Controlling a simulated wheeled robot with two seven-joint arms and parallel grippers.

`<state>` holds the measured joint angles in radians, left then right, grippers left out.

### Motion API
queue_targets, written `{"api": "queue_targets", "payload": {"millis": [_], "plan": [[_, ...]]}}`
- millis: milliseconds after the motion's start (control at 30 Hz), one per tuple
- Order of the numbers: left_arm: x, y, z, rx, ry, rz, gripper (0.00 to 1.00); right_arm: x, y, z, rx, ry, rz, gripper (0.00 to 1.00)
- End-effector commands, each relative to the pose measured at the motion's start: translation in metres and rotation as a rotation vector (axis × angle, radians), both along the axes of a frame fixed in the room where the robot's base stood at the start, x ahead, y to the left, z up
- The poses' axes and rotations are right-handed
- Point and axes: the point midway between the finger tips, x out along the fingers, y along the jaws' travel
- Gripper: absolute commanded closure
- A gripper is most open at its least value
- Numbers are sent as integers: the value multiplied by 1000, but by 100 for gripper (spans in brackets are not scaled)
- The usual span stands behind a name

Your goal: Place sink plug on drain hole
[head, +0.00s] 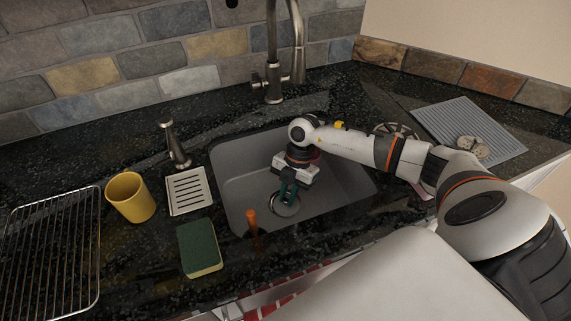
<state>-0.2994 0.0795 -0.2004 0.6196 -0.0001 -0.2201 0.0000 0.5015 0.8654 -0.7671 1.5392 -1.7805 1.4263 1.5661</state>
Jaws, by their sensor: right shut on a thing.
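The grey sink (350,190) is set into the black stone counter. A round metal drain (292,210) shows in its floor, partly covered by my right gripper. My right gripper (287,197) reaches down into the sink, fingers pointing down over the drain. It is shut on the sink plug, which is small and mostly hidden by the fingers. I cannot tell whether the plug touches the drain. My left gripper is not in view.
The faucet (273,80) rises behind the sink. An orange handle (252,222) stands at the sink's front left. Left are a green sponge (199,248), a slotted soap dish (188,191), a yellow cup (131,197) and a wire rack (50,255). A ridged grey mat (460,120) lies right.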

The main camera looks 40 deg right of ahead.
Motion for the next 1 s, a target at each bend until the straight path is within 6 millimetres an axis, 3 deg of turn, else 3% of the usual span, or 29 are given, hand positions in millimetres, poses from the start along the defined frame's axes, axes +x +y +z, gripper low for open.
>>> {"api": "queue_targets", "payload": {"millis": [100, 233, 533, 567, 667, 1000], "plan": [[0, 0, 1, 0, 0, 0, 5, 20, -3, 1, 2, -2, -1, 100], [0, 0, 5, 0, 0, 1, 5, 17, -3, -11, 1, 2, 0, 100], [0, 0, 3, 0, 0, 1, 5, 17, -4, -14, 1, 0, 1, 100], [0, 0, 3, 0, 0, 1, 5, 17, -4, -13, 1, 0, 1, 80], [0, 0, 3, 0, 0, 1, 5, 17, -4, -13, 1, 0, 1, 63], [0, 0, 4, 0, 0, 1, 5, 17, -4, -10, 0, -1, 1, 61]]}}
